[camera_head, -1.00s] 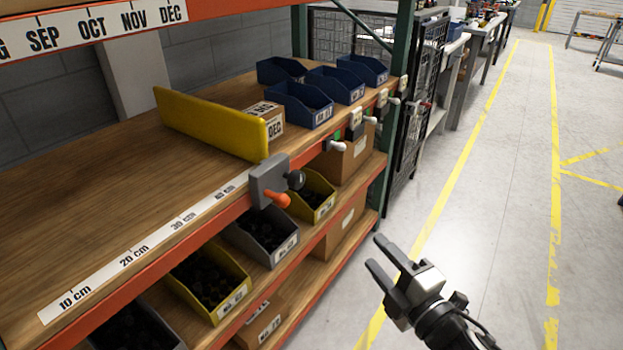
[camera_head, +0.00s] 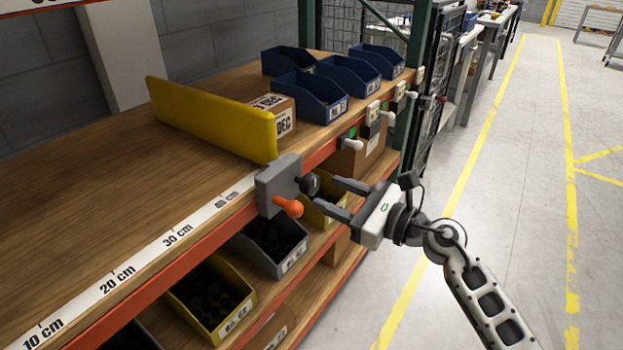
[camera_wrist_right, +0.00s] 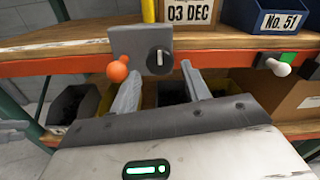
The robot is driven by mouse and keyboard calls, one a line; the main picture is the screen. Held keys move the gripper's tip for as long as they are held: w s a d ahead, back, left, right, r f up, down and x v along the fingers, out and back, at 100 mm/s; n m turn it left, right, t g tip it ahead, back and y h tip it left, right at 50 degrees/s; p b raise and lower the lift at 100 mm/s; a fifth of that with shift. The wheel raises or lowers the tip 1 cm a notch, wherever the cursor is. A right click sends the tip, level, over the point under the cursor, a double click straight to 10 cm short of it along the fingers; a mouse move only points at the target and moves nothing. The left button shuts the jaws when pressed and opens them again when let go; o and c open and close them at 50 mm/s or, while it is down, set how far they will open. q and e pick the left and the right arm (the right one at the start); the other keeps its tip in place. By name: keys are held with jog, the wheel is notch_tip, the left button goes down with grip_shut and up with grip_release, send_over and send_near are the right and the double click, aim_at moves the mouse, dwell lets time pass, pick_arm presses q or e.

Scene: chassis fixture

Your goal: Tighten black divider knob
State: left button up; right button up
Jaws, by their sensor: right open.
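The black divider knob (camera_head: 309,184) sits on the grey clamp block (camera_head: 277,185) at the shelf's front edge. An orange-tipped lever (camera_head: 288,206) sticks out of the same block. The yellow divider (camera_head: 212,120) stands upright on the shelf behind the block. My right gripper (camera_head: 331,194) is open and empty in front of the shelf, its fingers pointing at the block, apart from the knob. In the right wrist view the knob (camera_wrist_right: 159,61) shows ahead, between and above the open fingers (camera_wrist_right: 160,82).
A ruler strip (camera_head: 150,250) runs along the shelf edge. A DEC carton (camera_head: 284,122) and several blue bins (camera_head: 305,99) stand right of the divider. White-knobbed levers (camera_head: 352,145) stick out along the orange beam. Bins (camera_head: 270,250) fill the lower shelf; the aisle is clear.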

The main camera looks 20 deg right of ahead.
aim_at(315, 186)
jog(key=x, duration=0.5)
jog(key=shift+w+a, duration=0.2)
jog(key=shift+w, duration=0.05)
jog(key=c, duration=0.7)
